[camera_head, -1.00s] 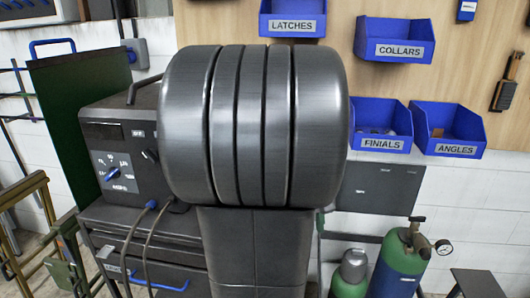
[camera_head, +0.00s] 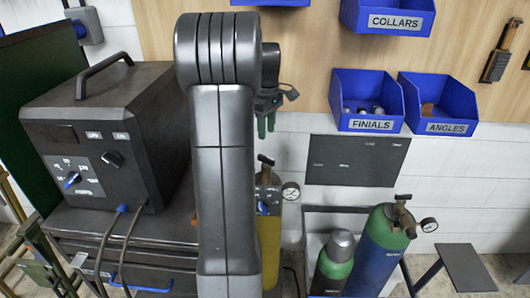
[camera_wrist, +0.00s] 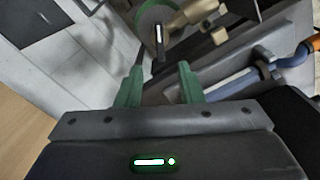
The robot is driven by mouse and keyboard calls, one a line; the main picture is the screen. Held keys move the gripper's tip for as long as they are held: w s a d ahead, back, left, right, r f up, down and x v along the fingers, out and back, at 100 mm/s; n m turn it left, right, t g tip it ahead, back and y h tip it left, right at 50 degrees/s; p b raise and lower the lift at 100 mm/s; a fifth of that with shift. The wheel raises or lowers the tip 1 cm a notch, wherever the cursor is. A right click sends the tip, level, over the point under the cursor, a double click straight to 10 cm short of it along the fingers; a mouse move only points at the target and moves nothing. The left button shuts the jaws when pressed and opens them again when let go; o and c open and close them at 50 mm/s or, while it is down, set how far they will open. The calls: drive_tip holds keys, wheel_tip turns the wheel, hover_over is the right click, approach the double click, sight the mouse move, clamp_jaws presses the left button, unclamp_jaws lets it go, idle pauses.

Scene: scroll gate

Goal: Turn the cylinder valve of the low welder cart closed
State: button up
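The welder (camera_head: 100,130) sits on a dark cart (camera_head: 65,222) at the left of the head view. A blue cylinder with a green shoulder (camera_head: 378,250) stands further right, with a brass valve (camera_head: 402,212) and a gauge (camera_head: 429,225). My gripper (camera_head: 266,126) hangs above the yellow cylinder's valve, apart from it. In the wrist view its green fingers (camera_wrist: 160,80) are spread and empty, with a brass fitting (camera_wrist: 192,18) beyond them.
A small green and grey cylinder (camera_head: 334,262) stands beside the blue one. Blue bins (camera_head: 367,100) hang on the wall board behind. A dark wall panel (camera_head: 357,160) is below them. A grey stool-like stand (camera_head: 466,268) is at the right. A blue bar or hose (camera_wrist: 262,76) lies right of the fingers.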

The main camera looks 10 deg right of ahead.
sight(266, 157)
wheel_tip(266, 157, down, 10)
drive_tip(key=shift+r+p, duration=0.1)
drive_tip(key=shift+p, duration=0.25)
drive_tip(key=shift+c, duration=0.2)
clamp_jaws()
